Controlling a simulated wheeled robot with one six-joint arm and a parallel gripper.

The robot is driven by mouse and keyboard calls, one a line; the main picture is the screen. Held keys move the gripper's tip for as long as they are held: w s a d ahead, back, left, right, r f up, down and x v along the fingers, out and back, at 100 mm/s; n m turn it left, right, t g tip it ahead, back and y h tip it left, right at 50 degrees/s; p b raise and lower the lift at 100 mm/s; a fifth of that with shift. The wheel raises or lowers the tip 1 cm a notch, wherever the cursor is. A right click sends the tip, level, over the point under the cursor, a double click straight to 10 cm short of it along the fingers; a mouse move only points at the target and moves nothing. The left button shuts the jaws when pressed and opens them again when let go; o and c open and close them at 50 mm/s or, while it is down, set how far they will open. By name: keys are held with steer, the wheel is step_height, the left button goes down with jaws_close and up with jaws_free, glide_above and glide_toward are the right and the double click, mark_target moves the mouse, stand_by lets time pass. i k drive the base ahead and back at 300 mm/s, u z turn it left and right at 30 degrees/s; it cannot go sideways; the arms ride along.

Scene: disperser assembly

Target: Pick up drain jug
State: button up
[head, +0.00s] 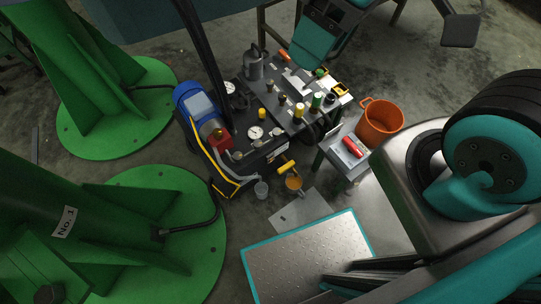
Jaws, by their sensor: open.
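An orange jug-like container (380,121) with a side handle stands at the right of the middle, beside the small bench; I take it for the drain jug. Its mouth faces up and its inside looks empty. A teal and dark part at the top, which looks like my gripper (315,48), hangs over the far side of the machine. It is apart from the orange container, up and to its left. Nothing shows held in it. Its fingertips are hard to make out against the clutter.
A hydraulic unit (257,132) with gauges, valves and a blue motor (197,103) fills the middle. A small bench (335,160) carries a red-handled tool (352,147). A small grey cup (261,188) stands on the floor. Large green bases (150,225) crowd the left.

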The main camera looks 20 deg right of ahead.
mark_target(293, 185)
steer(key=u, duration=0.6)
steer(key=k, duration=0.9)
steer(key=z, duration=0.6)
